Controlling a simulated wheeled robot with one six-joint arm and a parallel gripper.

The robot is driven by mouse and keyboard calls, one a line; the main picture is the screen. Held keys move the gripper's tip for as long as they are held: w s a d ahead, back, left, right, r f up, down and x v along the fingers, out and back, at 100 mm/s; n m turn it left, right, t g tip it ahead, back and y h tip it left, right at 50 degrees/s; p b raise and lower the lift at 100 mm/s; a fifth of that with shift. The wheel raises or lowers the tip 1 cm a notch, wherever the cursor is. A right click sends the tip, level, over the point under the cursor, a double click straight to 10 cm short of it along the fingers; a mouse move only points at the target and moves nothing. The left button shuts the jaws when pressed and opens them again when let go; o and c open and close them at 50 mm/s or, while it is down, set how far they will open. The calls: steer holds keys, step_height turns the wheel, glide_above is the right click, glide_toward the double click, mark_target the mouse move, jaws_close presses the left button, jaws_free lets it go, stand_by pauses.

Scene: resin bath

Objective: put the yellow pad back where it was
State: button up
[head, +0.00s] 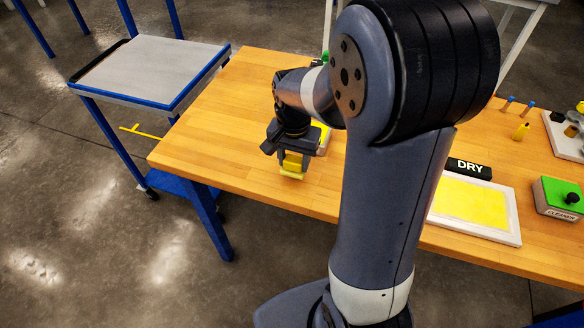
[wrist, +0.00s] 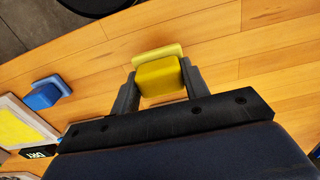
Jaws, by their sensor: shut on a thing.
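My gripper (head: 293,156) is shut on the yellow pad (head: 292,172), over the left part of the wooden table near its front edge. In the wrist view the yellow pad (wrist: 160,75) sits between the two fingers, with its wider, paler base beyond them. I cannot tell whether the pad touches the table. A blue pad (wrist: 46,93) stands on the table at the left of the wrist view; my arm hides it in the head view.
A white-framed tray with a yellow surface (head: 470,202) lies at the right by the black DRY sign (head: 470,168). A green-topped CLEANER box (head: 560,197) stands farther right. Another yellow surface (head: 320,131) is partly hidden behind my arm. The wooden table's left end (head: 215,130) is clear.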

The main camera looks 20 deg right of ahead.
mark_target(294, 169)
steer(key=shift+f, duration=1.7)
steer(key=shift+f, duration=0.1)
steer(key=o, duration=0.9)
step_height(294, 169, up, 12)
steer(key=shift+r, duration=0.15)
